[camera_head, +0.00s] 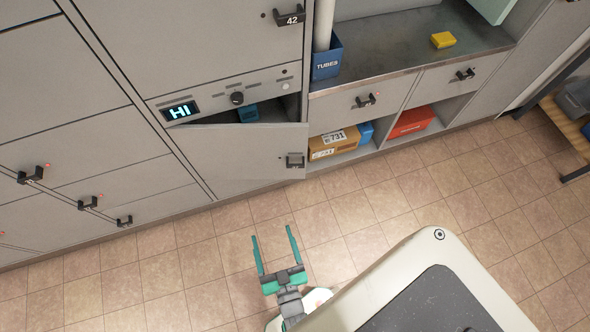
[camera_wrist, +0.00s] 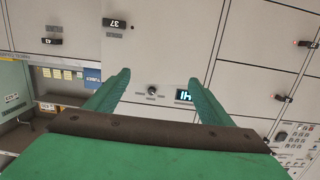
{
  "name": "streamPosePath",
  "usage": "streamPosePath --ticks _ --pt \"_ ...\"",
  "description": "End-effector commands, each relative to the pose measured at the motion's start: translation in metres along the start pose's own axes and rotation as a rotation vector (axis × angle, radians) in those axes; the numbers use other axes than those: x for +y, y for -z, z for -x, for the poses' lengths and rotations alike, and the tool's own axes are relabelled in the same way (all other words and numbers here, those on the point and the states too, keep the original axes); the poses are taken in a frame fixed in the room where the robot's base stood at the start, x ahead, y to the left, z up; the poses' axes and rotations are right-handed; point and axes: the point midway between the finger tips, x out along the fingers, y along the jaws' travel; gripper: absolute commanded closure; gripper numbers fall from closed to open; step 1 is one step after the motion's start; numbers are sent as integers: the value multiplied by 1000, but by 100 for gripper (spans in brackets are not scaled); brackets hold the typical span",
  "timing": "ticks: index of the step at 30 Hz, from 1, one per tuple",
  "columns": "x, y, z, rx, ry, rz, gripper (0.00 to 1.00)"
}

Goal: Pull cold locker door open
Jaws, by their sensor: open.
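The cold locker door (camera_head: 245,160) sits below a control panel with a lit "HI" display (camera_head: 181,111) and a black knob (camera_head: 237,98). The door stands ajar, with a dark gap along its top and a blue item (camera_head: 248,113) inside. Its dark handle (camera_head: 295,161) is near its right edge. My gripper (camera_head: 272,232) is open and empty, in front of the door and apart from it and its handle. In the wrist view, the "HI" display (camera_wrist: 184,96) and knob (camera_wrist: 152,88) show upside down between the open fingers; the door cannot be made out clearly there.
More closed lockers stand at left. At right are drawers (camera_head: 360,98), a blue tubes box (camera_head: 327,62), a yellow block (camera_head: 443,40) and shelved parcels (camera_head: 335,142). The tiled floor (camera_head: 150,270) is clear in front of the lockers.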

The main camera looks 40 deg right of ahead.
Motion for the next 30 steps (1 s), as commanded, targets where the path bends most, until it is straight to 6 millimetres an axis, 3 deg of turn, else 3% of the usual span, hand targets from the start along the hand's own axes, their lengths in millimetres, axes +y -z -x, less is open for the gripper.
streamPosePath --ticks 1,6,12,18,25,30 --pt "9 -11 -18 14 -34 -4 25" --pt "41 -44 -72 56 -132 -12 25" --pt "87 -68 -126 96 -233 -11 25" --pt "116 -78 -152 115 -285 -8 25" --pt "124 -77 -168 120 -292 -7 25" --pt "132 -74 -194 120 -291 -7 25"
